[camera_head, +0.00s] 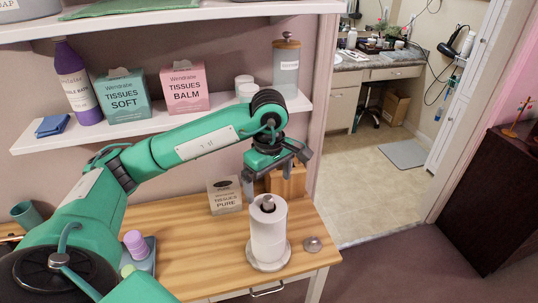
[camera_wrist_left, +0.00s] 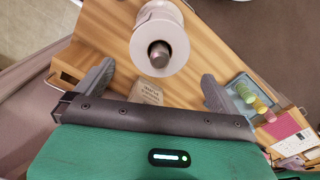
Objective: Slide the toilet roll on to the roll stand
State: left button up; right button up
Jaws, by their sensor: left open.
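The toilet roll (camera_head: 268,228) is white and sits upright around the post of the roll stand on the wooden table. The stand's post tip (camera_head: 268,204) shows through the core, and its pale round base (camera_head: 268,262) shows below. I cannot tell whether the tall white column is one roll or two stacked. In the left wrist view the roll (camera_wrist_left: 141,47) surrounds the dark post tip (camera_wrist_left: 159,54). My left gripper (camera_head: 276,172) is open and empty, above and behind the roll, apart from it. Its fingers (camera_wrist_left: 152,84) also show in the wrist view. My right gripper is out of view.
A tissue box (camera_head: 224,196) and a wooden block (camera_head: 290,183) stand behind the roll. A tray (camera_head: 141,257) with a purple item is at left. The shelf (camera_head: 222,118) holds boxes and bottles behind my arm.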

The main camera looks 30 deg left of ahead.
pick_arm(q)
notch_tip(320, 180, up, 10)
jog(key=shift+r, duration=0.15)
dwell(0.4)
